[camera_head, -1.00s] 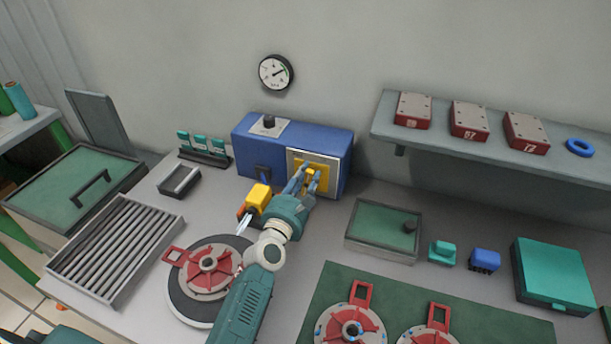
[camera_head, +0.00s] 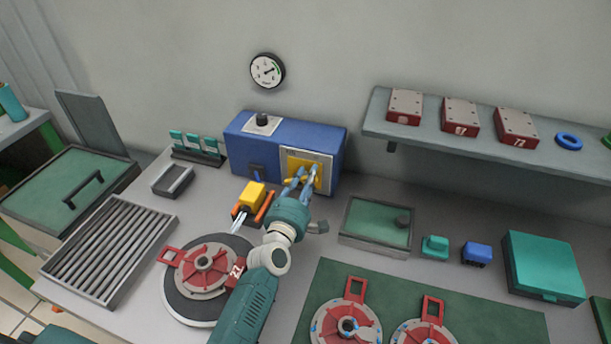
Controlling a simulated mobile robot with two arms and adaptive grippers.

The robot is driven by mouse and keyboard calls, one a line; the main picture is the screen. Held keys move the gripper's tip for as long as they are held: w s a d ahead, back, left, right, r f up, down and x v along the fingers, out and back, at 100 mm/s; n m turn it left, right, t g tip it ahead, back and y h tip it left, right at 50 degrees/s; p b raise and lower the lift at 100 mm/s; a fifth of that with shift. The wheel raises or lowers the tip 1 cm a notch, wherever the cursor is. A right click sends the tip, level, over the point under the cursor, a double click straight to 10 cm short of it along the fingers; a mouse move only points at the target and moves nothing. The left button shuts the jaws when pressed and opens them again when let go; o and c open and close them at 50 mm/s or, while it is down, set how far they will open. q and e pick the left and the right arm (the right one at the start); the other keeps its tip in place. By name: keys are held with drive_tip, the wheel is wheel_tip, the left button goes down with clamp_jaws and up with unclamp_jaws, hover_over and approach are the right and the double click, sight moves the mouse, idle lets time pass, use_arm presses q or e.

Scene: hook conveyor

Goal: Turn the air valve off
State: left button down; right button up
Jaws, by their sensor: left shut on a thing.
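A blue box (camera_head: 250,150) stands against the wall with a silver-framed panel on its front right. A yellow part (camera_head: 319,174), which looks like the air valve, sits inside that frame. My left gripper (camera_head: 301,177) reaches in front of it, its blue-grey fingers shut on the yellow handle. The fingers hide much of the handle, so its exact angle cannot be told. A round pressure gauge (camera_head: 267,71) hangs on the wall above; its needle is too small to read exactly. My right gripper is not in view.
A yellow tool (camera_head: 252,196) in an orange-sided holder stands left of my left gripper. A red-and-grey disc (camera_head: 205,263) lies on a round plate beside my forearm. A green-topped tray (camera_head: 376,224) is to the right. A shelf (camera_head: 450,141) juts out at the right.

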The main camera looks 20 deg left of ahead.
use_arm(q)
drive_tip(key=m, duration=0.3)
drive_tip(key=f+m, duration=0.1)
drive_tip(key=m, duration=0.1)
drive_tip(key=shift+d+f+m, duration=0.1)
drive_tip(key=shift+d+m, duration=0.2)
drive_tip(key=shift+d, duration=0.05)
idle(0.4)
drive_tip(key=c, duration=1.4)
unclamp_jaws()
drive_tip(key=shift+s, duration=0.1)
drive_tip(key=shift+s+a, duration=0.15)
drive_tip(key=shift+s, duration=3.55)
